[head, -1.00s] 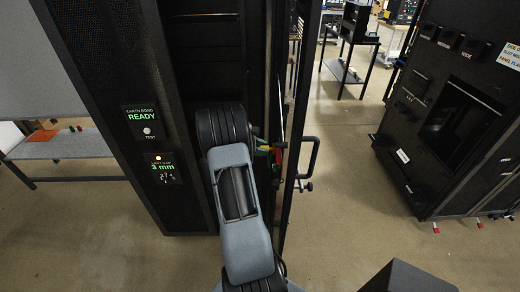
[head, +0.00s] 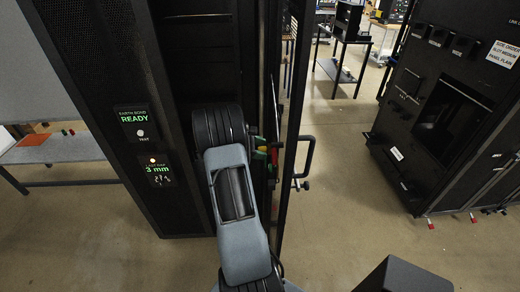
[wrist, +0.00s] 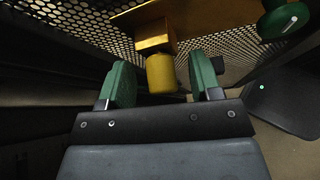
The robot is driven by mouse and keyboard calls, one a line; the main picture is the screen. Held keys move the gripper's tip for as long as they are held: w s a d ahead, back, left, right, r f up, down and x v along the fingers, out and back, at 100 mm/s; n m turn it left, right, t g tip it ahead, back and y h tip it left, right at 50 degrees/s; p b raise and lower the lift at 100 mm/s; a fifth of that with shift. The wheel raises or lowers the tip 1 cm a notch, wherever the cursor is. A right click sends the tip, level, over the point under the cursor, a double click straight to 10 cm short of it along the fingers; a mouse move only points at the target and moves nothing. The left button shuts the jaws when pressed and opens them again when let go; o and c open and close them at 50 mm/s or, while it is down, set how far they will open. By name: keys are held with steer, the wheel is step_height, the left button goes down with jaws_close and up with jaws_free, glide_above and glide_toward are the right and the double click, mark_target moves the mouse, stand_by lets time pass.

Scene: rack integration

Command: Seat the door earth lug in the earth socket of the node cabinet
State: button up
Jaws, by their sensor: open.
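The node cabinet (head: 95,100) is a tall black rack at the left in the head view. Its open door (head: 296,120), with a handle, stands right of my arm. In the wrist view a brass block (wrist: 148,20) lies against perforated black metal, with a yellow cylinder (wrist: 160,73) below it. I cannot tell whether either is the lug or socket. My gripper (wrist: 162,80) is open; its green fingers stand either side of the yellow cylinder, with gaps visible. In the head view my arm hides most of this area; small green and red parts (head: 273,156) show beside it.
The cabinet panel (head: 134,122) reads "EARTH BOND READY" and "LAST GAP 3 mm". A green cylinder (wrist: 283,22) is at the upper right of the wrist view. A second black cabinet (head: 430,110) stands right, with open floor (head: 350,180) between. A bench (head: 65,150) is at left.

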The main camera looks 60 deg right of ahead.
steer(key=shift+a, duration=0.1)
steer(key=b+v, duration=0.3)
steer(key=v, duration=1)
steer(key=shift+w+a+r, duration=0.15)
steer(key=shift+w+r, duration=0.05)
steer(key=shift+r, duration=0.15)
